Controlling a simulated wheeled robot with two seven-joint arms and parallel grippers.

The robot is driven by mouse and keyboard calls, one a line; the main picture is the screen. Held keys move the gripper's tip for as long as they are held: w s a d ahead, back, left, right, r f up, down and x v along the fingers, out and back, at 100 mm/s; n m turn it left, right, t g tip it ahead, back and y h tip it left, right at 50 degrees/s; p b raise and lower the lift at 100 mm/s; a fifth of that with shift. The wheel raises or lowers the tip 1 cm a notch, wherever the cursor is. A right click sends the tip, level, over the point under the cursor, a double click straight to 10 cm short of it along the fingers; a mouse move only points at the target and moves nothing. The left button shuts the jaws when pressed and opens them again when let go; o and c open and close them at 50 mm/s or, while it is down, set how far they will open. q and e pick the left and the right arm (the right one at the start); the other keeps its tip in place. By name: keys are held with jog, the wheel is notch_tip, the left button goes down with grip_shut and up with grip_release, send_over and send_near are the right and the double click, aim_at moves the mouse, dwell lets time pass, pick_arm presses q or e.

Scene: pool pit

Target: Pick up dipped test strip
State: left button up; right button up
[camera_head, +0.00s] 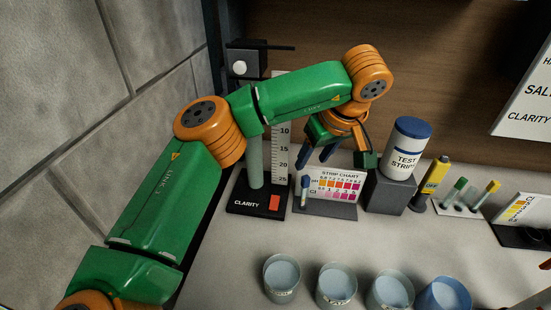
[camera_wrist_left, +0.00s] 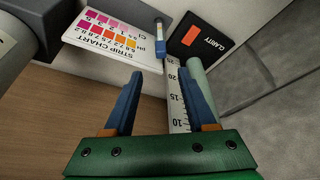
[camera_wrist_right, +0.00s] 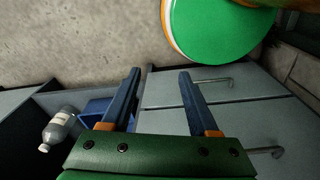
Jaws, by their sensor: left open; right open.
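A small test strip with a blue top end and a pale lower part (camera_head: 304,191) stands at the left side of the strip chart (camera_head: 340,185). It also shows in the left wrist view (camera_wrist_left: 160,44), beyond the fingertips. Its dipped end is too small to judge. My left gripper (camera_head: 315,157) is above and behind the strip in the head view, open and empty. In the left wrist view its blue fingers (camera_wrist_left: 158,75) are spread, apart from the strip. My right gripper (camera_wrist_right: 158,73) is open and empty, away from the counter things, and is not in the head view.
The clarity stand (camera_head: 245,203) with its upright scale is just left of the strip. The test strips bottle (camera_head: 408,147) stands on a grey block (camera_head: 390,194) to the right. Several cups (camera_head: 336,286) line the front. In the right wrist view are grey drawers (camera_wrist_right: 215,125).

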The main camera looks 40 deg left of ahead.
aim_at(307, 178)
pick_arm(q)
notch_tip(307, 178, down, 4)
jog(key=shift+s+d+f+p, duration=0.1)
jog(key=shift+f+p, duration=0.05)
jog(key=shift+p, duration=0.9)
jog(key=shift+a+x, duration=0.2)
jog(key=shift+x, duration=0.85)
jog(key=shift+a, duration=0.2)
jog(key=shift+c, duration=0.2)
jog(key=shift+d, duration=0.25)
grip_shut()
jog(key=shift+a, duration=0.1)
pick_arm(e)
jog(key=shift+d+r, duration=0.55)
jog(key=shift+r, duration=0.35)
